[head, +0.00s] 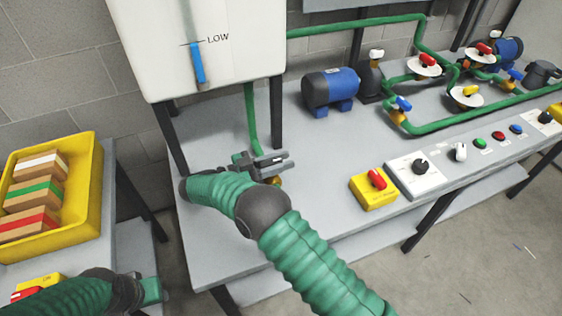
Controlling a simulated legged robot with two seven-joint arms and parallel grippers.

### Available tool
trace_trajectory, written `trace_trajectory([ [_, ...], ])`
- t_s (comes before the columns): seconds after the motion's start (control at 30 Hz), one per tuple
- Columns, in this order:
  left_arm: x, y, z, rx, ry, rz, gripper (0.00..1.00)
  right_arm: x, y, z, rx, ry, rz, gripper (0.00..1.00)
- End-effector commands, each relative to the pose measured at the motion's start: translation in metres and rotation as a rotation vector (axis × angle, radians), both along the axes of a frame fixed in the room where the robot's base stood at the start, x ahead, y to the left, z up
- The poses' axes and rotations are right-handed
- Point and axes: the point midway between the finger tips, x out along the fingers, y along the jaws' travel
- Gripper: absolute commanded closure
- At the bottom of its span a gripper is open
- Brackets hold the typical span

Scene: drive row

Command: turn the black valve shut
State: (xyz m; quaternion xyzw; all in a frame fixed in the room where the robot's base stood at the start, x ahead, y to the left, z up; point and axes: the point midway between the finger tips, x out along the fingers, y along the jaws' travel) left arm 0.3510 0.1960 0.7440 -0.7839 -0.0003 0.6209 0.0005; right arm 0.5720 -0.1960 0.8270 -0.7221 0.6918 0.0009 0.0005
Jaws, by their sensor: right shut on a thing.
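My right gripper (265,162) is at the foot of the green pipe that comes down from the white tank. It is shut on a dark part there, which I take to be the black valve; the gripper hides most of it, so its handle angle cannot be told. A small brass-coloured piece (274,181) shows just below the fingers. My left gripper (152,290) is low at the left, away from the valve, and its jaw opening cannot be made out.
The white tank (215,70) has a blue level bar near a LOW mark. A yellow switch box (372,195) and a white panel with a black knob (412,178) stand right of my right gripper. Green pipes (440,124) and pumps fill the back right. A yellow crate (88,200) holds boxes at left.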

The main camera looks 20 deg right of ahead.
Motion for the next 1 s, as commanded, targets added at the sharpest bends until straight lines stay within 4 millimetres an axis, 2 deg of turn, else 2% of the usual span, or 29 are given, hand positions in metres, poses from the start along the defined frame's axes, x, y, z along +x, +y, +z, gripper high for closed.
trace_trajectory([
  [0.53, 0.0001, 0.0000, -0.0015, 0.000, 0.000, 0.000, 0.64, -0.0012, 0.0009, -0.0014, 0.002, 0.004, -0.024, 1.00],
  [0.57, 0.0001, 0.0000, -0.0015, 0.000, 0.000, 0.000, 0.64, -0.0012, 0.0009, -0.0014, 0.003, 0.003, -0.024, 0.72],
  [0.7, 0.0001, 0.0000, -0.0015, 0.000, 0.000, 0.000, 0.64, -0.0011, 0.0005, -0.0007, 0.001, 0.002, -0.024, 0.55],
  [1.0, -0.0001, 0.0000, -0.0010, 0.000, 0.000, 0.000, 0.64, -0.0011, -0.0004, 0.0006, 0.000, 0.000, -0.024, 0.55],
])
